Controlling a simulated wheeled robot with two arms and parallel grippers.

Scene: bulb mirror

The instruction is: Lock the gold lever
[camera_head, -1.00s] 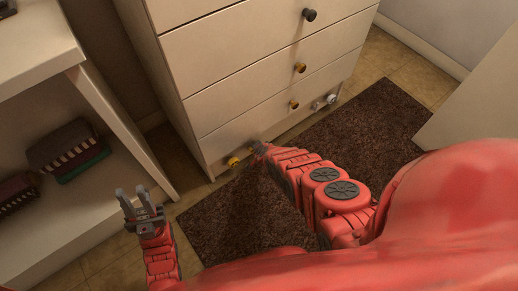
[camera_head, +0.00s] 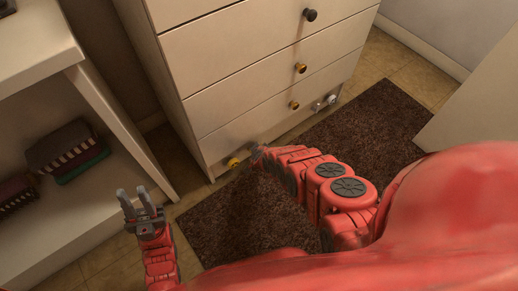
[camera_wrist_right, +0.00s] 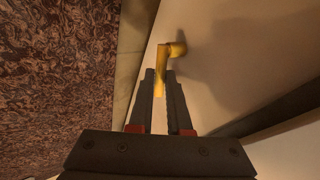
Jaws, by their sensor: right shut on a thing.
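The gold lever (camera_head: 234,162) sticks out low on the left of the white drawer unit's front. In the right wrist view the gold lever (camera_wrist_right: 161,66) is a bent bar: its pivot end meets the pale panel and its arm runs down between my fingertips. My right gripper (camera_wrist_right: 161,78) is shut on the free end of this arm. In the head view my right gripper (camera_head: 255,152) is small and dark beside the lever, and its grip is hard to see there. My left gripper (camera_head: 132,191) is open and empty, left of the drawer unit.
The white drawer unit (camera_head: 225,100) has dark and gold knobs and a small silver fitting (camera_head: 331,99) low at its right. A brown rug (camera_head: 385,120) lies before it. A shelf with books (camera_head: 68,150) stands at left, near my left gripper.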

